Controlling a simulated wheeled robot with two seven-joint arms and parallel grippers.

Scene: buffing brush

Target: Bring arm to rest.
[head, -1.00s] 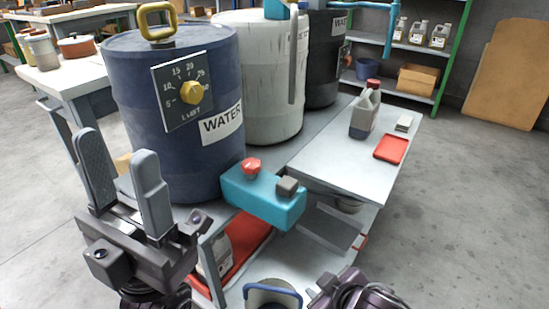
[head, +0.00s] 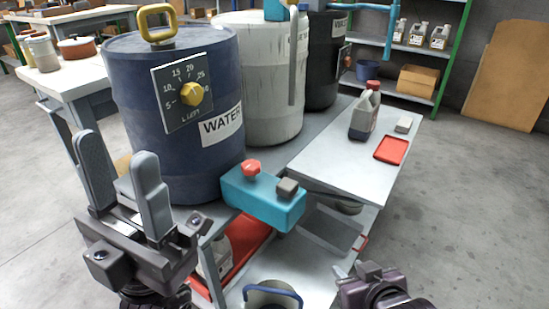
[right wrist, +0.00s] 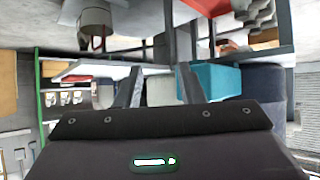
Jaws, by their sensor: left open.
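My left gripper (head: 120,158) is open and empty at the lower left, its two grey fingers pointing up in front of the blue water barrel (head: 175,110). My right gripper (head: 350,270) is low, right of the lower shelf and near the bottom edge of the head view. In the right wrist view its two dark fingers (right wrist: 158,88) stand apart with nothing visible between them. The teal box (head: 262,200) with a red knob shows behind the fingers there (right wrist: 212,82), without visible contact.
The grey bench (head: 335,175) carries a jug (head: 365,112), a red tray (head: 391,150) and a small block (head: 404,124). A blue-handled round object (head: 272,293) stands on the lower shelf, beside my right gripper. The floor at right (head: 470,210) is clear.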

